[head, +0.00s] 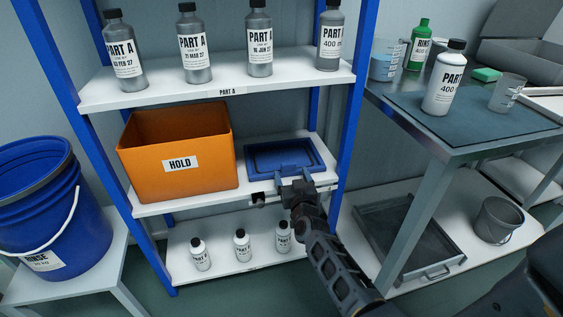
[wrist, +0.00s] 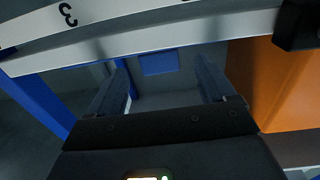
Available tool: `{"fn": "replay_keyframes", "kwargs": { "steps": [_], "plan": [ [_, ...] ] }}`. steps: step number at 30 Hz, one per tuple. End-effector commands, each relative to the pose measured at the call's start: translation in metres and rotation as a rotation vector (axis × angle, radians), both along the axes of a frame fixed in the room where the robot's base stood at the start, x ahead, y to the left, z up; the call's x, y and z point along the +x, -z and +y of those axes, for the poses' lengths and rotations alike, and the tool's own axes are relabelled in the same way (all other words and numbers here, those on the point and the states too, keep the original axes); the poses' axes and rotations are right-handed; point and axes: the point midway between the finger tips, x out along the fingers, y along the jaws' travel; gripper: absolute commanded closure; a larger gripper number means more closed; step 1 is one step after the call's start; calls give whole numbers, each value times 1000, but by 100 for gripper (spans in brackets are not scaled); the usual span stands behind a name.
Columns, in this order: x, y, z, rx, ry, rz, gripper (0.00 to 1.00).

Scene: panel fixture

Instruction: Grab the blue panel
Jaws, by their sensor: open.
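The blue panel (head: 272,156) is a shallow, tray-like rectangle with a raised rim. It lies on the middle white shelf, right of the orange HOLD bin (head: 180,160). My gripper (head: 295,178) is at the panel's front edge, pointing at it, with its jaws apart. I cannot tell from the head view whether it touches the panel. In the wrist view, the two fingers (wrist: 162,75) are spread with nothing visibly held between them. A small blue patch (wrist: 159,63) shows between and beyond the fingertips; I cannot tell for sure that it is the panel.
The orange bin is close beside my gripper in the wrist view (wrist: 275,85). A blue rack post (head: 351,95) stands right of the panel. Several PART A bottles (head: 259,50) stand on the shelf above; small bottles (head: 242,245) stand below. A workbench (head: 450,135) is at right.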

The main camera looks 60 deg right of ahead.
Motion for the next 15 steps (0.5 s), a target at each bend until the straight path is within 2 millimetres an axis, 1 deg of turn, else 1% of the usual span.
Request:
{"fn": "replay_keyframes", "kwargs": {
  "steps": [1,3,6,13,14,15],
  "plan": [
    [5,1,-7,-2,1,-1,17],
    [10,1,-13,-1,1,-1,17],
    [14,1,-18,0,-1,0,17],
    [15,0,-19,0,-1,0,17],
    [15,0,-19,0,-1,0,18],
    [15,0,-19,0,-1,0,22]
  ]
}}
